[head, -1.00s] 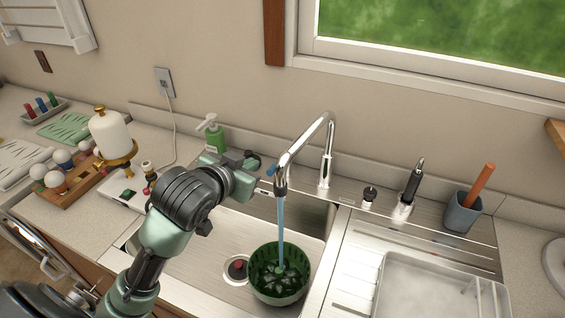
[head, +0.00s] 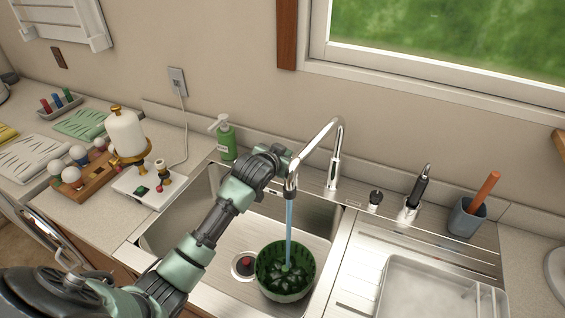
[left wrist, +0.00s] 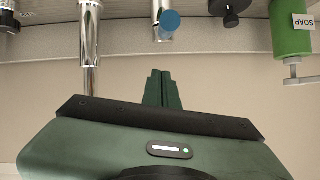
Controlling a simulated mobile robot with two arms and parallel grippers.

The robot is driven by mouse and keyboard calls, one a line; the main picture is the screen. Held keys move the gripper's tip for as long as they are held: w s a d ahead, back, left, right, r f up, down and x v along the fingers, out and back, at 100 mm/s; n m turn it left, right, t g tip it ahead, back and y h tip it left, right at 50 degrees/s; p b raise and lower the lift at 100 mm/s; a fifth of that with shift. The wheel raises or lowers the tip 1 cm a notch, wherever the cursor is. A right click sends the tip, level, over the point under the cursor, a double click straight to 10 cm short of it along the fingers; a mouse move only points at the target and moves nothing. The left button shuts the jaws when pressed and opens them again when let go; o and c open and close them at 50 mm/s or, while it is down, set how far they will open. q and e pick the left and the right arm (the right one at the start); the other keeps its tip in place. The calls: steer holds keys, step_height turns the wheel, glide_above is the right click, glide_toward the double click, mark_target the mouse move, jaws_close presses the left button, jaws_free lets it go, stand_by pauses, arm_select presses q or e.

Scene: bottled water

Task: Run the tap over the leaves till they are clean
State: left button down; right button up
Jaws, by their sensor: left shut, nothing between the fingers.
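The chrome tap (head: 335,160) is running, and a stream of water (head: 289,218) falls from its spout. The stream lands in a dark green bowl (head: 305,285) holding green leaves (head: 283,272), standing in the sink (head: 222,240). My left gripper is behind the spout in the head view, its fingertips hidden there. My right gripper is not in view.
A green soap bottle (head: 226,138) stands behind the sink, left of my gripper. A drain with a red centre (head: 243,265) lies left of the bowl. Right are a black-handled sprayer (head: 417,190), a grey cup (head: 466,217) and a white tray (head: 400,270).

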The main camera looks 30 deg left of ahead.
arm_select(q)
steer(key=f, duration=0.2)
steer(key=f+p, duration=0.1)
steer(key=shift+s+a+f, duration=0.1)
steer(key=shift+s+a, duration=0.05)
steer(key=shift+a, duration=0.15)
steer(key=shift+s+a+f, duration=0.1)
steer(key=shift+s+f, duration=0.1)
steer(key=shift+f, duration=0.2)
steer(key=shift+w, duration=0.1)
steer(key=shift+f, duration=0.1)
